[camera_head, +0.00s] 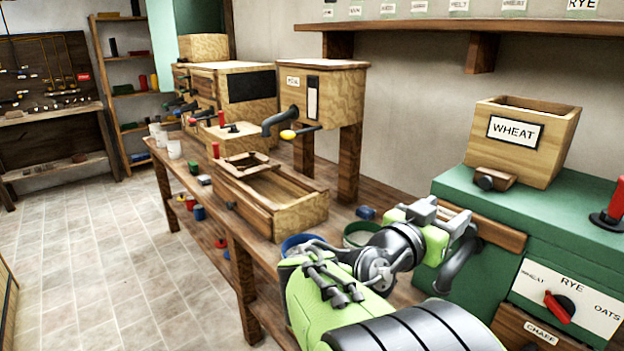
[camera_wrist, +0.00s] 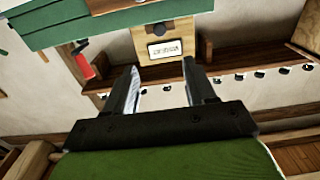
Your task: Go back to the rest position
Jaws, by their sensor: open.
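My gripper (camera_wrist: 160,88) is open and empty in the wrist view, its two dark fingers apart with only the wall and shelf behind them. In the head view my green and grey arm reaches from the bottom toward the green mill cabinet (camera_head: 462,188). My gripper (camera_head: 462,240) shows there close in front of the cabinet's left side; whether it touches cannot be told. The wooden wheat hopper box (camera_head: 545,163) sits on the cabinet; in the wrist view this box (camera_wrist: 178,72) appears tilted beyond the fingers.
A long wooden bench (camera_head: 242,262) carries wooden mill boxes, an open wooden tray (camera_head: 298,215) and a green-rimmed bowl (camera_head: 357,236) near my arm. The cabinet has a red selector knob (camera_head: 560,306) and a red-handled lever (camera_head: 612,205). A wall shelf (camera_head: 430,28) runs above. Tiled floor at left is clear.

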